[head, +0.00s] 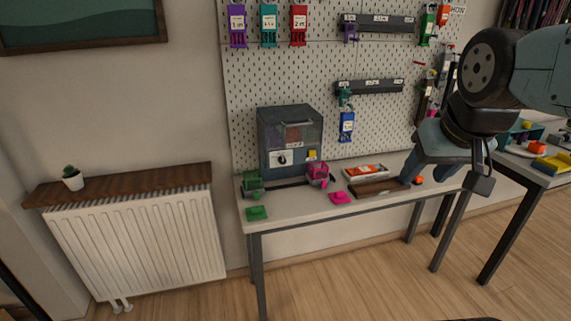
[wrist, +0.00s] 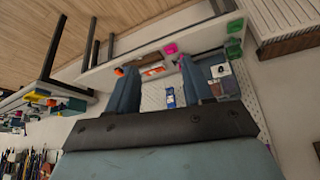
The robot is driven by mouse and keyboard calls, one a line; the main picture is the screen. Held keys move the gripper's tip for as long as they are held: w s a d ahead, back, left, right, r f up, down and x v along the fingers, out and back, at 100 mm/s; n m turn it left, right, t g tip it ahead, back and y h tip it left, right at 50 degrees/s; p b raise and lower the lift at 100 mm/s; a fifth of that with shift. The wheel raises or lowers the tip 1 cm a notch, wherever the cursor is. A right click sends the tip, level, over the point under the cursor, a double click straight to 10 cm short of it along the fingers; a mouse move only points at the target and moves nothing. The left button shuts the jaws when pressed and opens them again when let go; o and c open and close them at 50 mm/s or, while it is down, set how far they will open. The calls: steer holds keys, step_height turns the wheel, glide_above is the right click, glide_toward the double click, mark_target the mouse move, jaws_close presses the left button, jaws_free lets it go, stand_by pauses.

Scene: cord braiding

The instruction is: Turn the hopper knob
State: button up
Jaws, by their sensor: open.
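The hopper (head: 273,130) is a dark grey box with a clear front, standing at the back left of the bench against the pegboard. Its knob (head: 281,158) is a dark dial on a white plate low on the front. My gripper (head: 447,178) is open and empty, pointing down over the bench's right end, well to the right of the hopper and apart from it. In the wrist view my two fingers (wrist: 158,68) are spread. The hopper (wrist: 228,84) shows beyond the right finger, with the white plate of the knob (wrist: 220,71) facing the bench front.
A green clamp-like piece (head: 253,182) and a pink one (head: 318,173) flank the hopper's front. Green (head: 257,213) and pink (head: 341,197) pads lie on the bench edge. A tray (head: 366,172) and dark board (head: 379,187) lie between hopper and gripper. Holders hang on the pegboard (head: 245,85).

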mark_target(283, 163)
steer(key=shift+o, duration=0.2)
steer(key=w+a+f+t, duration=0.1)
steer(key=w+a+f, duration=0.1)
steer(key=w, duration=0.6)
steer(key=w+a+f+t+y, duration=0.1)
steer(key=w+a+f+t, duration=0.1)
steer(key=w, duration=0.6)
steer(key=shift+w+a+n, duration=0.25)
steer(key=shift+a+n, duration=0.05)
steer(key=shift+a, duration=0.1)
steer(key=w+a+f+t+y, duration=0.1)
steer(key=w+a+f+t, duration=0.2)
steer(key=w+a+f, duration=0.35)
steer(key=w+a+f+t+y, duration=0.15)
steer(key=w+a+f, duration=0.25)
steer(key=w+f, duration=0.4)
steer(key=a+f+t+y, duration=0.2)
steer(key=a+f+t, duration=0.25)
steer(key=f, duration=0.25)
steer(key=shift+h, duration=0.25)
steer(key=x, duration=1.4)
steer(key=shift+a+f, duration=0.2)
steer(key=shift+a, duration=0.2)
steer(key=shift+d, duration=0.1)
jaws_close()
